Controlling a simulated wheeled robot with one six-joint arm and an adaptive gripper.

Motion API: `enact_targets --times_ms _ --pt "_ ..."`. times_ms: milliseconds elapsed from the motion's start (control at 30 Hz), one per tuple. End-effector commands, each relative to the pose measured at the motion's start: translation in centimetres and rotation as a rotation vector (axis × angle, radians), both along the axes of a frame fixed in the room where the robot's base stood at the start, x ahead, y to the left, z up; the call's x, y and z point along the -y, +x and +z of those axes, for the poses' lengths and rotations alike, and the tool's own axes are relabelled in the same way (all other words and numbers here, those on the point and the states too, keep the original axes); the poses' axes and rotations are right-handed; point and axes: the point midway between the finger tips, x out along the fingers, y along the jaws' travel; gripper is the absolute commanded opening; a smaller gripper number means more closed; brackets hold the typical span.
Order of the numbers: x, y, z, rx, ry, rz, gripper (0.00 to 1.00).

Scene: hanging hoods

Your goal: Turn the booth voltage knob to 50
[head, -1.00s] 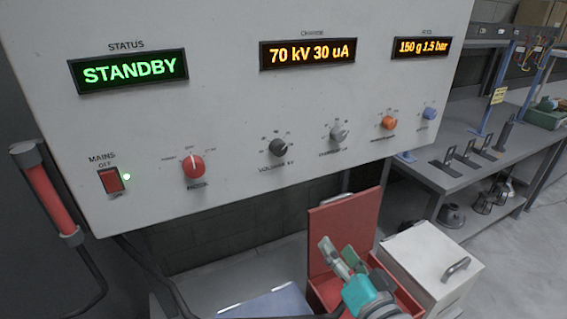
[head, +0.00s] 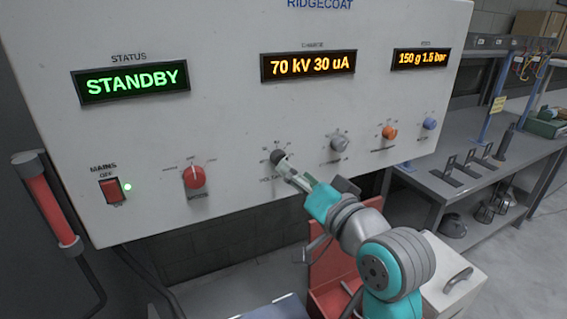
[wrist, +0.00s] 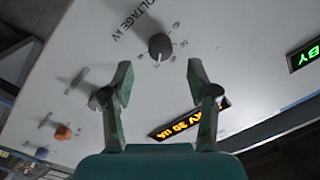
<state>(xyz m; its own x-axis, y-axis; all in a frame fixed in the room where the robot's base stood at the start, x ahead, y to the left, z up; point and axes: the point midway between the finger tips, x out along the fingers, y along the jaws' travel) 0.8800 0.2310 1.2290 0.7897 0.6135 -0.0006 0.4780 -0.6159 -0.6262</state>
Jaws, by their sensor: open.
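The voltage knob (head: 278,157) is a dark grey dial on the white control panel. Its label "VOLTAGE kV" and the scale around it show in the wrist view, where the knob (wrist: 160,46) sits between and beyond my fingertips. My gripper (head: 288,172) is just in front of the panel, close below and right of the knob in the head view. In the wrist view my gripper (wrist: 160,70) is open, a finger on each side, and does not appear to touch the knob. The charge display (head: 308,65) reads 70 kV 30 uA.
A red mode knob (head: 194,177) is to the left, with the mains switch (head: 112,189) beyond it. A grey knob (head: 340,144), orange knob (head: 389,132) and blue knob (head: 430,124) are to the right. A red box (head: 326,290) stands below. The status display (head: 133,82) reads STANDBY.

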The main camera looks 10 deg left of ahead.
Motion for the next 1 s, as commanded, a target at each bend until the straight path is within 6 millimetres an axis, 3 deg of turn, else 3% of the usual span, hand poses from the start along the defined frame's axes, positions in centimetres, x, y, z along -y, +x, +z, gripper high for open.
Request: enact_targets --times_ms 333,767,1000 --pt "-3.1 3.9 0.0 0.001 0.0 0.001 0.59" --pt "-3.5 4.6 0.0 0.001 0.0 -0.001 0.59" --pt "-3.5 4.6 0.0 0.001 0.0 -0.001 0.0"
